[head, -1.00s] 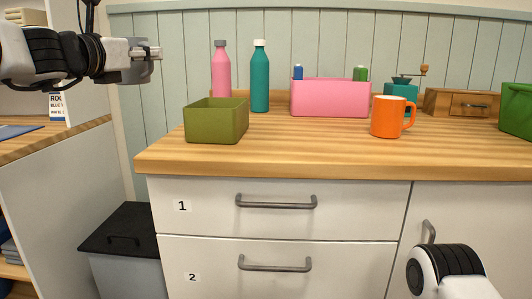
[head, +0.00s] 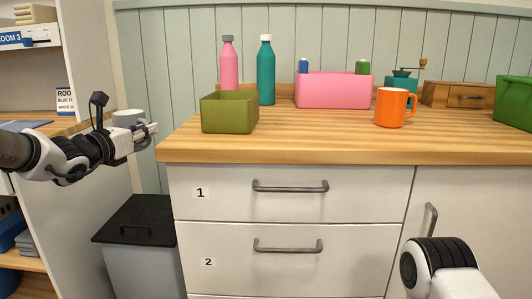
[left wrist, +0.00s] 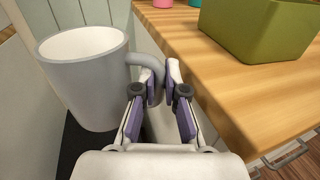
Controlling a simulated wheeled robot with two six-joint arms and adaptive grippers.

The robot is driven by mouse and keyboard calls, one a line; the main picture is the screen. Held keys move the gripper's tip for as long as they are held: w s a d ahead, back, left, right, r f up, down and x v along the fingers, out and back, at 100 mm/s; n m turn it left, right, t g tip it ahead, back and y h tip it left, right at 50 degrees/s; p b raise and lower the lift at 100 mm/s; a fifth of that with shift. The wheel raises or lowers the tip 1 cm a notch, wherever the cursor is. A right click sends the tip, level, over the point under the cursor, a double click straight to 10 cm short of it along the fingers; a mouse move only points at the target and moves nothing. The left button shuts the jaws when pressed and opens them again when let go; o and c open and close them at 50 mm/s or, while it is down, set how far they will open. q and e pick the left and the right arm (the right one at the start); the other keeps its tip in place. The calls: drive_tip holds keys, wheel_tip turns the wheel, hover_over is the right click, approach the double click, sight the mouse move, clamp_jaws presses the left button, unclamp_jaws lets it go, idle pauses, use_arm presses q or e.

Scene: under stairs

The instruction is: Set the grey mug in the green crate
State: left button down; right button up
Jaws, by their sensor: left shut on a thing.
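The grey mug (left wrist: 85,75) is upright in the left wrist view, with its handle between the fingers of my left gripper (left wrist: 160,85), which is shut on the handle. In the head view the mug (head: 128,118) shows partly behind my left gripper (head: 150,130), off the left end of the wooden counter. A bright green container (head: 515,103), which looks like the green crate, stands on the counter at the right edge, partly cut off. My right gripper is out of view; only part of my right arm shows.
On the counter (head: 300,145) stand an olive box (head: 230,114), pink bottle (head: 230,65), teal bottle (head: 266,72), pink bin (head: 334,92), orange mug (head: 391,107), teal grinder (head: 402,84) and small wooden drawer box (head: 465,96). The front middle is clear. A lidded bin (head: 135,225) stands below left.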

use_arm(q)
drive_tip(key=s+f+m+g+h, duration=0.1)
drive_tip(key=s+f, duration=0.2)
drive_tip(key=f, duration=1.2)
drive_tip(key=s+f+m+h, duration=0.1)
drive_tip(key=s+f, duration=0.2)
drive_tip(key=f, duration=1.1)
drive_tip(key=s+d+f+m+g+h, duration=0.2)
drive_tip(key=s+d+f+h, duration=0.1)
drive_tip(key=s+f, duration=0.4)
drive_tip(key=s+d+f+m+g+h, duration=0.25)
drive_tip(key=s+f, duration=0.25)
drive_tip(key=s, duration=0.4)
drive_tip(key=s+d+r+g+h, duration=0.1)
drive_tip(key=s+d+r, duration=0.25)
drive_tip(key=r, duration=0.35)
wheel_tip(320, 180, up, 27)
drive_tip(key=a+p, duration=0.1)
drive_tip(key=p, duration=3.3)
drive_tip(key=shift+s, duration=0.4)
